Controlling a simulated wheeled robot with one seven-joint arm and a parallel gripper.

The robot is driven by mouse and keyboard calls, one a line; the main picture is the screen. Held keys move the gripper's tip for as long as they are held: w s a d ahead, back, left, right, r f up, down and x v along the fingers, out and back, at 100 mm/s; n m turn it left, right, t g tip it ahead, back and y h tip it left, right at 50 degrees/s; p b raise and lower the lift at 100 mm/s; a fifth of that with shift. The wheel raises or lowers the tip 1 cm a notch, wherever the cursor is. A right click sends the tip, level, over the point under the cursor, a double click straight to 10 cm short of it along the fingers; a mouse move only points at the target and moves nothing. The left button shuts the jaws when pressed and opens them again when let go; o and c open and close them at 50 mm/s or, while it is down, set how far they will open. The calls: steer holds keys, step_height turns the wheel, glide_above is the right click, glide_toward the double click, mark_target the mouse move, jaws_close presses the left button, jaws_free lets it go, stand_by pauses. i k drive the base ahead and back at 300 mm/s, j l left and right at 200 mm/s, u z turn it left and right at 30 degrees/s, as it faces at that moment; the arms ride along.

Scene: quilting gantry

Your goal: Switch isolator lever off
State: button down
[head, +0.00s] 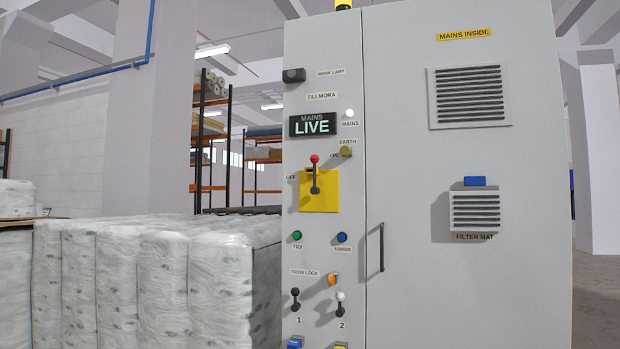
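The isolator lever (314,174) is a dark handle with a red knob, on a yellow plate (330,202) on the narrow left panel of the grey cabinet. It points straight up. The ON label (334,155) is at its upper right and the OFF label (291,177) is to its left. Above it, a dark display (313,124) reads MAINS LIVE, and a small white lamp (349,114) by the MAINS label looks bright. My gripper is not in view.
Below the lever are a green button (296,235), a blue button (341,237) and two small levers, 1 (295,299) and 2 (340,302). The cabinet door (470,270) has a vertical handle (381,247). Wrapped white bales (160,280) stand close at the left.

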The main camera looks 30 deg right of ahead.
mark_target(314, 158)
steer(key=i+l, duration=0.15)
steer(key=l, duration=0.2)
steer(key=i+l, duration=0.15)
steer(key=l, duration=0.15)
steer(key=i+l, duration=0.15)
steer(key=l, duration=0.2)
steer(key=i+l, duration=0.1)
steer(key=l, duration=0.2)
